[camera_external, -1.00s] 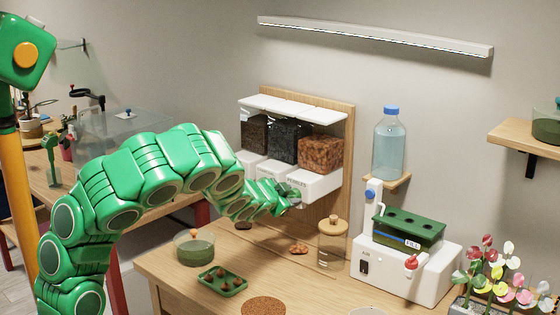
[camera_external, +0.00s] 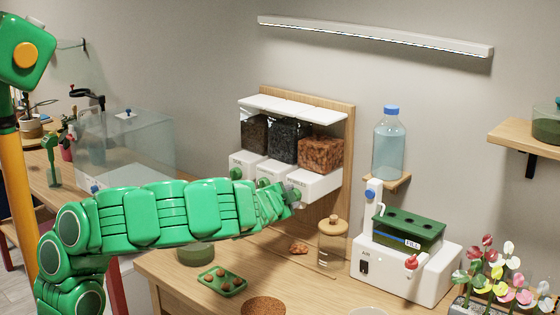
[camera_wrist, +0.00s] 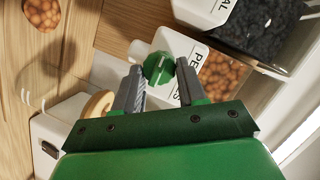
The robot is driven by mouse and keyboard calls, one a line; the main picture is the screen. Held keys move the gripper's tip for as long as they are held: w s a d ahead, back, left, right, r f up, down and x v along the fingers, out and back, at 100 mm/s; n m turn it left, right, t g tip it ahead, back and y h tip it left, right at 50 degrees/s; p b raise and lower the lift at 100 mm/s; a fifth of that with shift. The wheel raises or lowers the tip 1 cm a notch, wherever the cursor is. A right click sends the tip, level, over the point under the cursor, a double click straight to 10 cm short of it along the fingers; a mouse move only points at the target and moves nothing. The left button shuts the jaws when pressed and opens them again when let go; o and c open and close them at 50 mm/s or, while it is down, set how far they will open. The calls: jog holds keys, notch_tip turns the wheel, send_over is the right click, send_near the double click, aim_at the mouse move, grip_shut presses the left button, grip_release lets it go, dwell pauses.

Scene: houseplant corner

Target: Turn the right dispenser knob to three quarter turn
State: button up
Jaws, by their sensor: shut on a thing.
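The dispenser (camera_external: 322,187) on the wall has three white-fronted bins; the right one holds brown pebbles (camera_external: 318,150). Its green right knob (camera_wrist: 158,68) has a pale line across its face and shows between my fingertips in the wrist view. My gripper (camera_wrist: 160,76) is shut on this knob, one finger on each side. In the external view my gripper (camera_external: 292,197) is at the right bin's front and largely hides the knob. The left knob (camera_external: 235,173) and middle knob (camera_external: 263,182) are free.
A corked glass jar (camera_external: 332,245) stands below and right of the dispenser. A green tray (camera_external: 222,282) with brown balls lies on the wooden table. A white machine (camera_external: 395,268) stands at the right, beneath a water bottle (camera_external: 388,150).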

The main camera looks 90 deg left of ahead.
jog(key=shift+s+f, duration=0.1)
jog(key=shift+f, duration=0.05)
jog(key=o, duration=1.1)
jog(key=shift+c, duration=0.2)
jog(key=v, duration=0.7)
jog(key=shift+s+d+r, duration=0.15)
jog(key=shift+d+r, duration=0.05)
jog(key=shift+d, duration=0.1)
jog(key=shift+d, duration=0.1)
